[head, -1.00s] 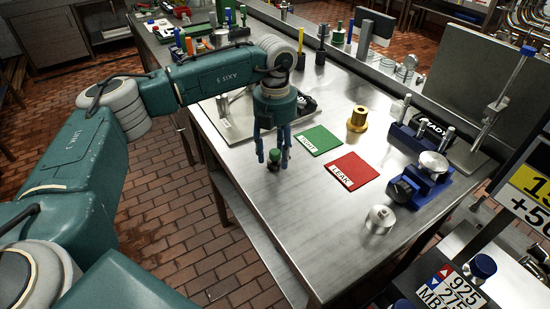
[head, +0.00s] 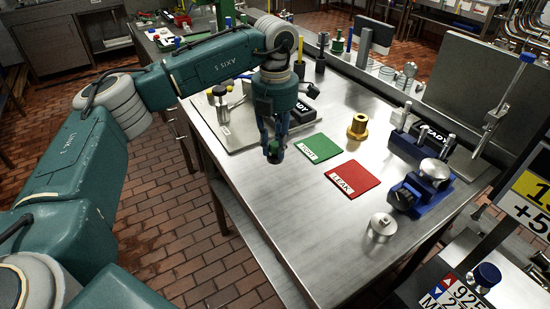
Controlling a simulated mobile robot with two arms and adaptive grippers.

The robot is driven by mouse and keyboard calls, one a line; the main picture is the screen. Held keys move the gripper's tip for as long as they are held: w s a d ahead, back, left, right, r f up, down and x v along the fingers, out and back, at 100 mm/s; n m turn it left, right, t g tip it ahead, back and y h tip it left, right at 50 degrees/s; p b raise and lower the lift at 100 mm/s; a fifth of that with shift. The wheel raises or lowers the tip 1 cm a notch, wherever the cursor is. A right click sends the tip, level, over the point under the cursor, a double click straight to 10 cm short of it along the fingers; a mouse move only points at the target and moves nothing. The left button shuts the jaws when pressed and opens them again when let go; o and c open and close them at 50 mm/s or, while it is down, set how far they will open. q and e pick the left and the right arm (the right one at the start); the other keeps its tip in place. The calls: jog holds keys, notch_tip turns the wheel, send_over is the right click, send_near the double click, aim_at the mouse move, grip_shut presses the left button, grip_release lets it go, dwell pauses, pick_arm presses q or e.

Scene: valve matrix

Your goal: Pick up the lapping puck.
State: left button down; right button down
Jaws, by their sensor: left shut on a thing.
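My left gripper (head: 274,154) is over the near-left part of the steel bench, left of the green mat. Its fingers point down and are shut on a small dark piece, which I take to be the lapping puck (head: 275,148). The fingers hide most of it, and I cannot tell whether it is clear of the bench top. My right gripper is not in view.
The steel bench (head: 300,225) carries a green mat (head: 319,148), a red "LEAK" mat (head: 351,179), a brass fitting (head: 358,126), a silver knobbed cylinder (head: 381,227) and a blue fixture (head: 425,187). A plate with a valve (head: 222,103) lies behind my gripper.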

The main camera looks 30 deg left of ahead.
aim_at(275, 144)
pick_arm(q)
notch_tip(275, 144, up, 15)
dwell(0.3)
